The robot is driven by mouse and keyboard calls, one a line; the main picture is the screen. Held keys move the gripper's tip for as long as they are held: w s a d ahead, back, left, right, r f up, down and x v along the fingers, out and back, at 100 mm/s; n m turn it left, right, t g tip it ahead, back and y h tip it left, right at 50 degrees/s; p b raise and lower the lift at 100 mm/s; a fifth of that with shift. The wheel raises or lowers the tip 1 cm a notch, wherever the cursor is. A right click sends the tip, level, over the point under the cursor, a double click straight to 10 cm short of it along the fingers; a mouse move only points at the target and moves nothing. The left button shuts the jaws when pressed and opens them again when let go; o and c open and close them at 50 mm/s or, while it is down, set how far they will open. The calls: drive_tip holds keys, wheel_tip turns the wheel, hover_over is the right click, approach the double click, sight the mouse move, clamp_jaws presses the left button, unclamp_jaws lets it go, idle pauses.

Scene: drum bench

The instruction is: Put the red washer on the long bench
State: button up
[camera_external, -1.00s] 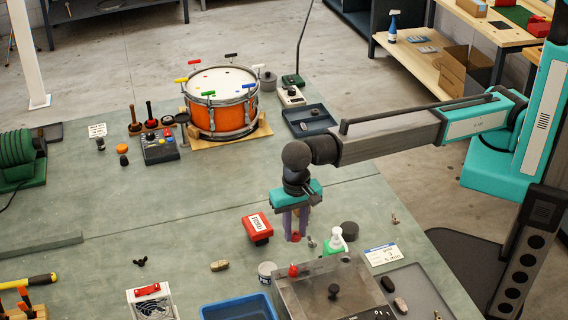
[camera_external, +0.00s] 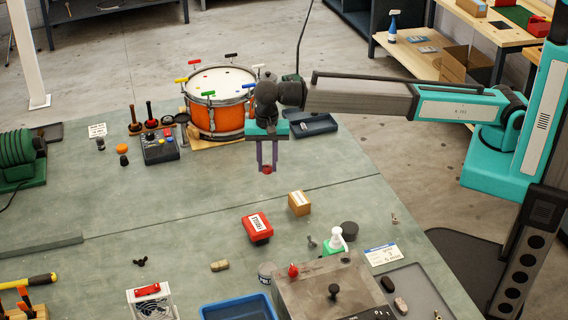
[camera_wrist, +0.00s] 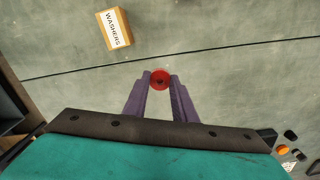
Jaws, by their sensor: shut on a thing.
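The red washer (camera_external: 267,170) is between the fingertips of my gripper (camera_external: 267,160), held above the grey-green bench top. In the wrist view the washer (camera_wrist: 160,80) is a red disc with a dark hole, pinched by the two purple fingers of my gripper (camera_wrist: 160,86). The broad grey-green bench (camera_external: 200,218) lies beneath, with a dark seam across it. A wooden bench (camera_external: 440,73) stands at the upper right and a dark bench (camera_external: 110,11) at the back left. I cannot tell which is the long bench.
An orange drum (camera_external: 215,120) stands behind my gripper, with a dark tray (camera_external: 312,122) to its right. A box labelled washers (camera_wrist: 115,28) and a red box (camera_external: 257,228) stand nearer the camera. Bench surface left of my gripper is largely clear.

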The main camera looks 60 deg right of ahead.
drive_tip(key=w+d+m, duration=0.1)
drive_tip(key=w+d, duration=0.2)
drive_tip(key=d, duration=1.2)
drive_tip(key=w+d+m, duration=0.1)
drive_tip(key=w+d, duration=0.2)
drive_tip(key=d, duration=1.2)
drive_tip(key=s+d+n, duration=0.4)
drive_tip(key=s+d, duration=0.1)
drive_tip(key=d, duration=0.4)
drive_tip(key=s+d+f+n, duration=0.1)
drive_tip(key=s+d+n, duration=0.3)
drive_tip(key=d, duration=0.6)
drive_tip(key=shift+s+n, duration=0.3)
drive_tip(key=shift+s, duration=0.3)
drive_tip(key=shift+n, duration=0.4)
drive_tip(key=n, duration=1)
drive_tip(key=shift+n, duration=0.4)
